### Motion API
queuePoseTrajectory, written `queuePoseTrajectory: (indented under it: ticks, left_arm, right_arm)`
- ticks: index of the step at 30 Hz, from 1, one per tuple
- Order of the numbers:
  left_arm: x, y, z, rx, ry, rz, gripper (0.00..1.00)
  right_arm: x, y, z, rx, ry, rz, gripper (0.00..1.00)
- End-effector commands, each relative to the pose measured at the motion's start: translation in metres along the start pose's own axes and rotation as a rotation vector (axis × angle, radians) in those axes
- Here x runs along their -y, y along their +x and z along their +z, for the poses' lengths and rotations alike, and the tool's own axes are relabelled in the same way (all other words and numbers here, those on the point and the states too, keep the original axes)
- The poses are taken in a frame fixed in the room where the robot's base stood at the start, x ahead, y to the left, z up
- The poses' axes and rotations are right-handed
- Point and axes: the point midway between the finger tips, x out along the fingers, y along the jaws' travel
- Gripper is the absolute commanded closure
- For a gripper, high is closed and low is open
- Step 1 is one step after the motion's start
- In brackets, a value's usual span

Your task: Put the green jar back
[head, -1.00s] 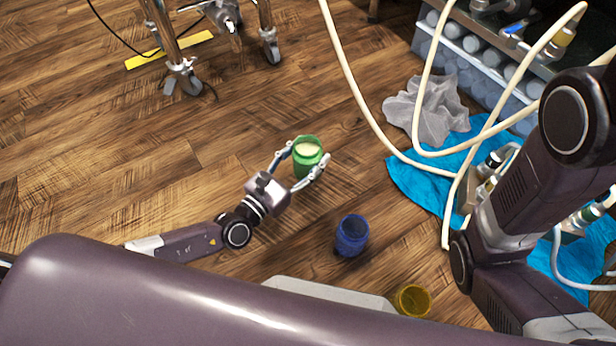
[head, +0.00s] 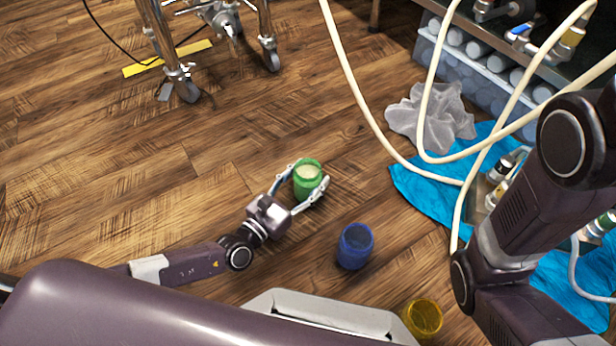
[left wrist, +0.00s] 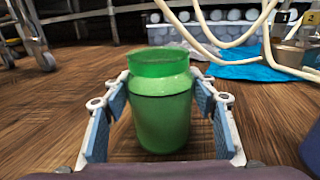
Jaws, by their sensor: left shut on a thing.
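The green jar (head: 308,180) has pale contents and is upright between the fingers of my left gripper (head: 307,188). In the left wrist view the green jar (left wrist: 161,105) fills the space between the pads, and the left gripper (left wrist: 160,115) is shut on it. I cannot tell whether the jar's base touches the wooden floor. A blue jar (head: 355,246) stands to the right and nearer me. A yellow jar (head: 422,318) is further near, at the lower edge. My right arm shows at the right, but its gripper is out of view.
Cream hoses (head: 366,118) loop down at the right over a blue cloth (head: 430,190) and a crumpled grey cloth (head: 432,118). A wheeled metal stand (head: 178,75) is at the upper left. The wooden floor (head: 120,180) at left is clear.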

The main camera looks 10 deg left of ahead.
Motion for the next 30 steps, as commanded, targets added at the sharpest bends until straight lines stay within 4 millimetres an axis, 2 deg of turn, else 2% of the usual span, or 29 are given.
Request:
queuePoseTrajectory:
  ticks: [2,3,7,19,23,30]
  left_arm:
    - [0.0,0.0,-0.002,0.001,0.0,0.001,0.77]
    - [0.0,0.0,-0.003,-0.001,0.0,0.0,0.45]
    - [0.0,0.0,-0.003,-0.001,0.0,0.0,0.31]
    - [0.0,-0.003,0.001,-0.002,0.001,0.0,0.3]
    - [0.0,-0.024,0.002,-0.006,0.003,-0.001,0.3]
    - [0.0,-0.077,0.003,-0.006,0.001,-0.001,0.3]
  right_arm:
    - [0.0,0.0,0.0,0.0,0.0,0.0,1.0]
    - [0.0,0.0,0.0,0.0,0.0,0.0,1.0]
    - [0.0,0.0,0.0,0.0,0.0,0.0,1.0]
    - [-0.001,0.002,0.001,0.0,-0.001,0.0,1.0]
    - [-0.003,0.012,0.004,0.0,-0.001,0.0,1.0]
    - [-0.007,0.032,0.011,0.0,-0.001,0.0,1.0]
